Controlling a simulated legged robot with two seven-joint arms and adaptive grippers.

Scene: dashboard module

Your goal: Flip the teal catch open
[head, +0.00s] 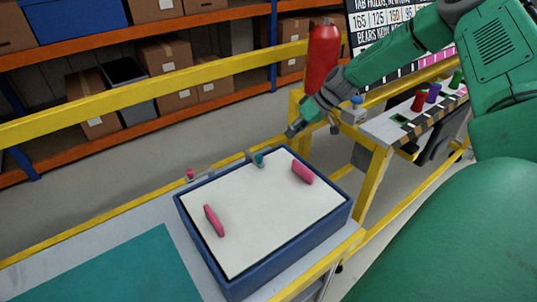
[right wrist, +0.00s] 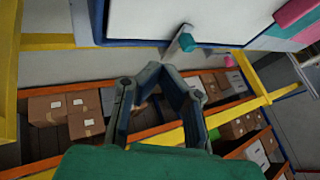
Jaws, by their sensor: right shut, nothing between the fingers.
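The teal catch (head: 258,159) is a small knob on a grey lever at the far edge of a blue case with a white top (head: 270,212). In the right wrist view the catch (right wrist: 187,43) shows just beyond the fingertips, on a grey arm at the edge of the white panel. My right gripper (head: 292,131) is shut and empty, above and to the right of the catch in the head view, apart from it. Its fingers also show in the right wrist view (right wrist: 160,72). My left gripper is not in view.
Two pink handles (head: 214,221) (head: 303,173) stand on the white top. A small pink knob (head: 190,174) sits by the case's far left corner. A yellow rail (head: 150,90) runs behind; a side table (head: 400,128) with coloured pegs stands at right.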

